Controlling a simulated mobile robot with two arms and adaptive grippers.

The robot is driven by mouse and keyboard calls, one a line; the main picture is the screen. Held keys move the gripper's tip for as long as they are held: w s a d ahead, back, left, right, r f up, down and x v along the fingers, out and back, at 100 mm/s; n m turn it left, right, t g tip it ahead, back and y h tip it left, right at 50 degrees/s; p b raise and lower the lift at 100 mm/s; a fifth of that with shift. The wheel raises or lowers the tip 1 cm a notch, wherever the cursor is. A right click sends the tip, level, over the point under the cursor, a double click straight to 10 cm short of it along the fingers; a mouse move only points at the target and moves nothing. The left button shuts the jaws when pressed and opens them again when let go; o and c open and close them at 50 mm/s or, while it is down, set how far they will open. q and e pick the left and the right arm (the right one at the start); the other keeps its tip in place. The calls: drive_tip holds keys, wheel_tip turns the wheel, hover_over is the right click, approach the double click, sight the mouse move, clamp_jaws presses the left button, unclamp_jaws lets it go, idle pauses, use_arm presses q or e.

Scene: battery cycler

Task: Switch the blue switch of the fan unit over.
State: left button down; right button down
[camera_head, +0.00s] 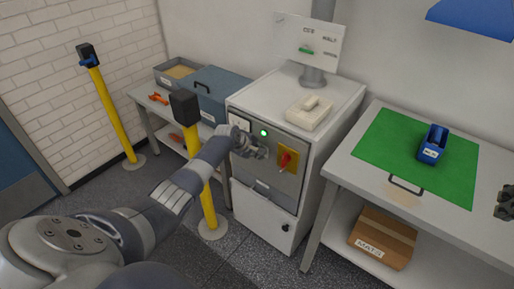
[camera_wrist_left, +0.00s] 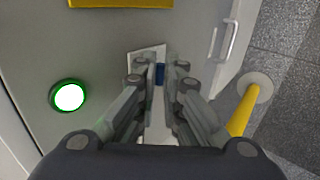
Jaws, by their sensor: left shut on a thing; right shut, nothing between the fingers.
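The blue switch (camera_wrist_left: 160,74) sits on a pale plate (camera_wrist_left: 148,58) on a grey panel (camera_wrist_left: 90,45), in the left wrist view. My left gripper (camera_wrist_left: 161,84) is shut on the blue switch, with one finger on each side of it. In the head view my left gripper (camera_head: 256,152) reaches the front panel of the white cabinet (camera_head: 315,165) and hides the switch. The fingers hide part of the switch, and I cannot tell which way it is set. My right gripper (camera_head: 507,203) is shut and empty at the right edge, partly cut off.
A lit green lamp (camera_head: 264,132) and a red handle on a yellow plate (camera_head: 289,157) are close to the left gripper. A yellow post (camera_head: 208,205) stands beside the arm. A table with a green mat (camera_head: 385,150) is at the right.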

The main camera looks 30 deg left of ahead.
use_arm(q)
drive_tip(key=shift+w+r+g, duration=0.3)
drive_tip(key=shift+w+g, duration=0.05)
drive_tip(key=shift+g, duration=0.65)
drive_tip(key=shift+r, duration=0.1)
drive_tip(key=c, duration=1.7)
unclamp_jaws()
drive_tip(key=shift+v, duration=3.95)
